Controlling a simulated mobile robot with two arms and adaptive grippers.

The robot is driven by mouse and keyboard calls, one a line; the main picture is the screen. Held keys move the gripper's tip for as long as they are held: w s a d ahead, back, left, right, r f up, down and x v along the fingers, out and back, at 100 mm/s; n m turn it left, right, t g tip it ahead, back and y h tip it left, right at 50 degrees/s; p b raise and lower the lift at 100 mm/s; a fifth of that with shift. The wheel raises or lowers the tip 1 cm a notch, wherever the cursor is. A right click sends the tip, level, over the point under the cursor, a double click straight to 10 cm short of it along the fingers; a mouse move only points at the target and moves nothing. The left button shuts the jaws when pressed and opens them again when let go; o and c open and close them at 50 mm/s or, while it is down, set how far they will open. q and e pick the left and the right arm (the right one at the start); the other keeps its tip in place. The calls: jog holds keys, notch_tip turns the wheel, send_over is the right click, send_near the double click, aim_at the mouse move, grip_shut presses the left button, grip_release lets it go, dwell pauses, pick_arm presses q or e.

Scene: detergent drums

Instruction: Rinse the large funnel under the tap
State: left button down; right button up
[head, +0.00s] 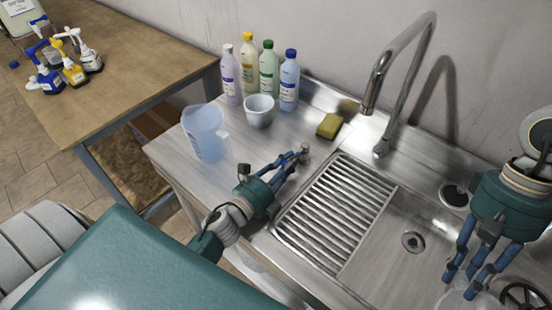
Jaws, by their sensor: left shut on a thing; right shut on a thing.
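A clear, rounded thing (462,301), possibly the large funnel, is partly cut off at the bottom right edge. My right gripper (472,283) points down over the sink's right side, with its fingers shut on this clear thing. The curved metal tap (405,45) rises at the back of the sink, with its spout end above the counter. No water shows at the spout. My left gripper (299,156) is over the counter left of the ridged drainer, shut on a small grey metal knob (306,147). What the knob belongs to is unclear.
A translucent blue jug (204,132), a white cup (259,111), several bottles (289,82) and a yellow-green sponge (330,125) stand on the steel counter. The sink basin (385,255) has a drain. A wooden table (150,55) holds spray bottles.

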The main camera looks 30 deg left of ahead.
pick_arm(q)
jog(key=shift+f, duration=0.15)
pick_arm(e)
jog(key=shift+a, duration=0.1)
pick_arm(q)
jog(key=c, duration=1.8)
grip_release()
jog(key=shift+s, duration=0.1)
jog(key=shift+c, duration=0.2)
jog(key=s, duration=0.4)
jog(key=s+a, duration=0.1)
jog(key=s, duration=0.3)
jog(key=s+a, duration=0.1)
jog(key=s, duration=0.2)
jog(key=shift+s, duration=0.4)
jog(key=shift+s, duration=0.1)
pick_arm(e)
jog(key=shift+s, duration=0.1)
